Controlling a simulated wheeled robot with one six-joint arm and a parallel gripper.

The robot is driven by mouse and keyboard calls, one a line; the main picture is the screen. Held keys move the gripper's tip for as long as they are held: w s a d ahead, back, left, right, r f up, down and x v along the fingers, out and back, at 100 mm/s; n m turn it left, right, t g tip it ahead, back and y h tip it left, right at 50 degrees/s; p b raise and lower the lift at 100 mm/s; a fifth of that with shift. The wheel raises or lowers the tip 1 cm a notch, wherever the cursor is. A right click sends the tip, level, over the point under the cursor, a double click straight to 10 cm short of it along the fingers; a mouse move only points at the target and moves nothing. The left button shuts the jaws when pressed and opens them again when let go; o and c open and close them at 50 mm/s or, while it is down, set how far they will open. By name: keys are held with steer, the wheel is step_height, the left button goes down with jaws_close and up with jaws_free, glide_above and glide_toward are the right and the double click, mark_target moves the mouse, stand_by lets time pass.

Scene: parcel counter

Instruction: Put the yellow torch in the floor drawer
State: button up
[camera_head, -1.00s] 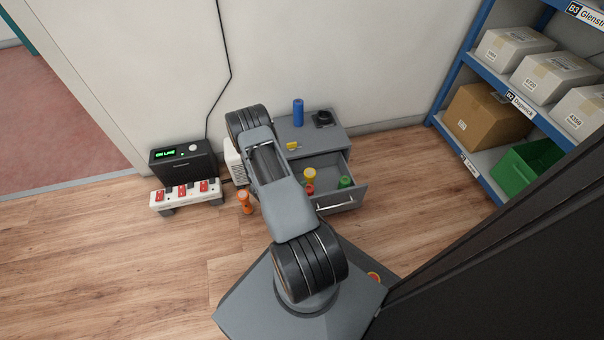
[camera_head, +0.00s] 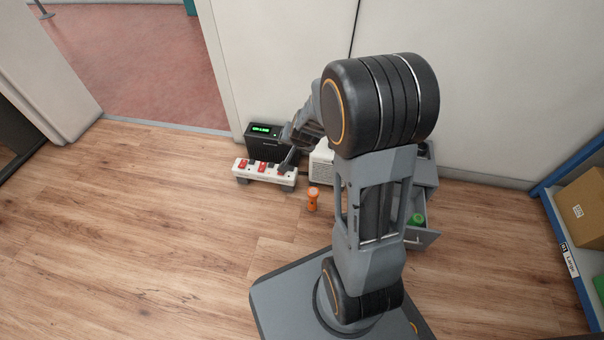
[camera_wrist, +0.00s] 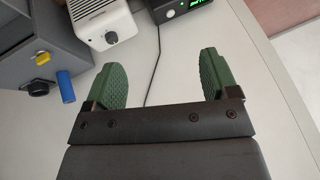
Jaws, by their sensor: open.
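The floor drawer (camera_head: 424,239) of the grey cabinet stands open at the right of my arm in the head view. A green item shows inside it, and my arm hides the rest. No yellow torch can be made out in the head view now. A small yellow item (camera_wrist: 43,59) lies on the cabinet top in the wrist view; I cannot tell that it is a torch. An orange torch (camera_head: 313,198) stands upright on the floor. My gripper (camera_wrist: 160,84) is open and empty. In the head view it is above the power strip, left of the cabinet.
The white power strip (camera_head: 264,173) with red switches sits before a black box (camera_head: 262,138) with a green display. A white speaker-like unit (camera_head: 322,166) stands beside the cabinet. A blue cylinder (camera_wrist: 66,86) is on the cabinet top. The wooden floor at left is clear.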

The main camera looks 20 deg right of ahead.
steer(key=s+a+r+n+g, duration=0.1)
steer(key=s+a+r+n, duration=0.1)
steer(key=s, duration=0.4)
steer(key=s+a+r+n+g, duration=0.1)
steer(key=s+a+r+n, duration=0.1)
steer(key=s+r, duration=0.3)
steer(key=s+a+r+n+g, duration=0.2)
steer(key=s+r+n, duration=0.1)
steer(key=s, duration=0.5)
steer(key=shift+s+a+r+n+y, duration=0.15)
steer(key=shift+a+n+y, duration=0.15)
steer(key=shift+a+n, duration=0.1)
